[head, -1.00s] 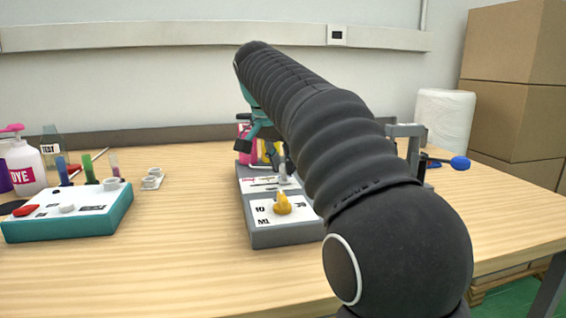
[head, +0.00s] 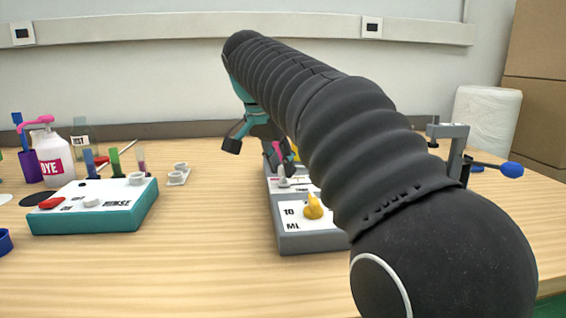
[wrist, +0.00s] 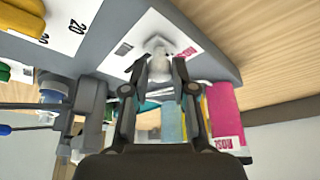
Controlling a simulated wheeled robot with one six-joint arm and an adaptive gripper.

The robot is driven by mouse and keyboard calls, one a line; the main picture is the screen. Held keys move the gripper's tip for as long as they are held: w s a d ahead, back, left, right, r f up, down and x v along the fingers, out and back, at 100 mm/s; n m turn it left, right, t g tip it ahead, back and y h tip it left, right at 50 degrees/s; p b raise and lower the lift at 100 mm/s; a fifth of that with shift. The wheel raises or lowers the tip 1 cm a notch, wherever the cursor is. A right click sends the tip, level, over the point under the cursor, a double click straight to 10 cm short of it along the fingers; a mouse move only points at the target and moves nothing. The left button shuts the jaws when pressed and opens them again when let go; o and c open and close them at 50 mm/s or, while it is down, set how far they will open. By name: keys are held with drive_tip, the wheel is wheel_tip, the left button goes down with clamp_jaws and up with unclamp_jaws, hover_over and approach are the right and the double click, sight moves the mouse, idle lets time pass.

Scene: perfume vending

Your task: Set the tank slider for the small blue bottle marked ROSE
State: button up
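The grey dispenser (head: 310,243) stands on the table with a yellow dial (head: 313,207) on its front and a small light slider knob (head: 282,182) behind it. In the wrist view the slider knob (wrist: 159,66) is close to the fingertips of my gripper (wrist: 158,88), which are apart with space around the knob. A pink tank (wrist: 223,112) marked ROSE and a blue tank (wrist: 172,124) stand behind my fingers. I cannot pick out the small blue bottle for certain. My arm hides much of the dispenser in the head view.
A teal RINSE box (head: 95,220) stands at the left, with a white DYE bottle (head: 50,155) and a purple cup (head: 35,168) behind it. A grey stand (head: 455,150) is at the right.

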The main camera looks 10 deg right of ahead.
drive_tip(key=o, duration=0.4)
drive_tip(key=shift+a, duration=0.4)
drive_tip(key=shift+d, duration=0.2)
drive_tip(key=v, duration=1.2)
drive_tip(key=shift+d, duration=0.15)
